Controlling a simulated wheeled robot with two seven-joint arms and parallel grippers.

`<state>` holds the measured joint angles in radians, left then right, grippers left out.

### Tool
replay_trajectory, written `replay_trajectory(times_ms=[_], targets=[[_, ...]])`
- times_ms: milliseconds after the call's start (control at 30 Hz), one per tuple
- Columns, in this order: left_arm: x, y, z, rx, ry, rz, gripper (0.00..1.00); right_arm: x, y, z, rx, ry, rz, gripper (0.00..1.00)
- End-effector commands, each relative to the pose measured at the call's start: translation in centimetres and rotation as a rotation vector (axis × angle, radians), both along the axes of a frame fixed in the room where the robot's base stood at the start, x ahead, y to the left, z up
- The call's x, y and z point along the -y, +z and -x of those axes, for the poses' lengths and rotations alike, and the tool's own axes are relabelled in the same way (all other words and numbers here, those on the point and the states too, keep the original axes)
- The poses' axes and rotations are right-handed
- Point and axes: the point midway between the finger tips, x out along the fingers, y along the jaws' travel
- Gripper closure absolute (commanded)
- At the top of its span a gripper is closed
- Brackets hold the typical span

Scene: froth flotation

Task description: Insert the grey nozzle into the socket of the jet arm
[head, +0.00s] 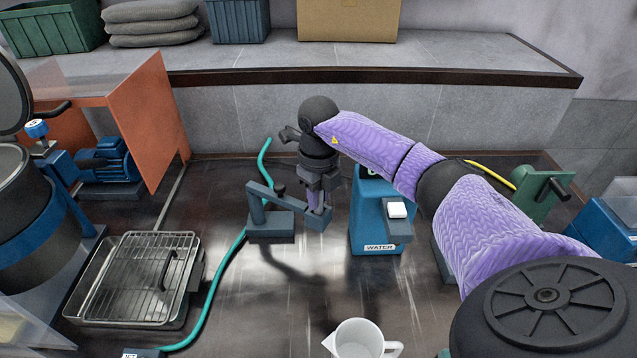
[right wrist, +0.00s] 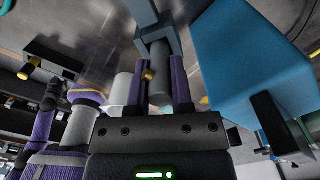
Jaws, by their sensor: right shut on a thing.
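My right gripper (head: 317,203) points down over the end of the jet arm (head: 262,193), a blue-grey bracket on a block base. In the right wrist view the two purple fingers of my right gripper (right wrist: 158,62) are shut on the grey nozzle (right wrist: 158,82), a cylinder with a small brass piece on its side. The nozzle's far end meets the socket block (right wrist: 158,33) of the jet arm; whether it is inside the socket, and how deep, I cannot tell. In the head view the fingers mostly hide the nozzle.
A blue box labelled WATER (head: 375,232) stands close to the right of the jet arm. A teal hose (head: 221,270) runs along its left. A wire-rack tray (head: 130,280) is at left, a white jug (head: 358,340) at the front.

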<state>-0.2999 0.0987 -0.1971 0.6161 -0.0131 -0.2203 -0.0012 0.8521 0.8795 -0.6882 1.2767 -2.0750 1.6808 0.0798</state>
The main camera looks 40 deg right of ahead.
Motion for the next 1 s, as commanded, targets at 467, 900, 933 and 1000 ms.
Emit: replay_trajectory(times_ms=[467, 900, 933, 1000], targets=[[0.9, -0.7, 0.1, -0.002, 0.004, 0.014, 0.41, 0.0, -1.0, 0.0, 0.0, 0.0, 0.0, 1.0], [0.8, -0.9, 0.1, -0.002, 0.004, 0.013, 0.41, 0.0, -1.3, 0.0, 0.0, 0.0, 0.0, 1.0], [0.7, -0.9, 0.1, -0.002, 0.003, 0.012, 0.41, 0.0, -1.3, 0.0, 0.0, 0.0, 0.0, 1.0], [0.5, -0.9, 0.1, -0.002, 0.002, 0.009, 0.41, 0.0, -1.3, 0.0, 0.0, 0.0, 0.0, 1.0]])
